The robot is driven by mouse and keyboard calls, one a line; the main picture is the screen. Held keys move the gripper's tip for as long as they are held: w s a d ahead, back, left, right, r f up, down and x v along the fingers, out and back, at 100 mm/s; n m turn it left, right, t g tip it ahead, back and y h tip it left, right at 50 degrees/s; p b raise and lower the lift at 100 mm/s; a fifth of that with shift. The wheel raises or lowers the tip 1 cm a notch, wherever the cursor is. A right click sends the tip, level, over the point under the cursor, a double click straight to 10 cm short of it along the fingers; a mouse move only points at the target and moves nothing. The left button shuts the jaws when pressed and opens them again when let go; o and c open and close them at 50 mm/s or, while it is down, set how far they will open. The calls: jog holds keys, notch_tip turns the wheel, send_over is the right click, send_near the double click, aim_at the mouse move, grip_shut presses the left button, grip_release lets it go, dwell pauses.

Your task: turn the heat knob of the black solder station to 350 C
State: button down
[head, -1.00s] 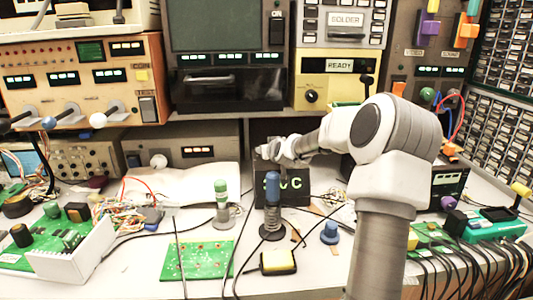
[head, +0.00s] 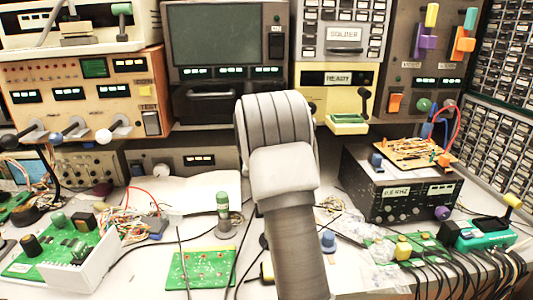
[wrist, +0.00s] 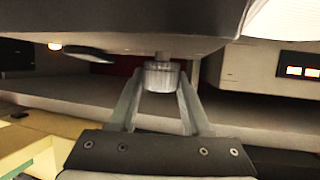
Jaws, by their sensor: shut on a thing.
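My gripper (wrist: 161,85) is shut on a short grey knurled knob (wrist: 162,75) in the wrist view, one finger on each side of it. Knob markings and heat reading cannot be made out.
A black instrument box (head: 400,190) with a purple knob stands to the right. A green-topped post (head: 222,205) and a green circuit board (head: 203,267) are left of my arm. Wires and small parts clutter the bench.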

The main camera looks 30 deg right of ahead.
jog(key=shift+f+m+g+h+p, duration=0.1)
jog(key=shift+m+g+h+p, duration=0.25)
jog(key=shift+p, duration=0.25)
jog(key=shift+c, duration=1.8)
grip_release()
jog(key=p+v, duration=0.1)
jog(key=v, duration=1.6)
jog(key=shift+s, duration=0.2)
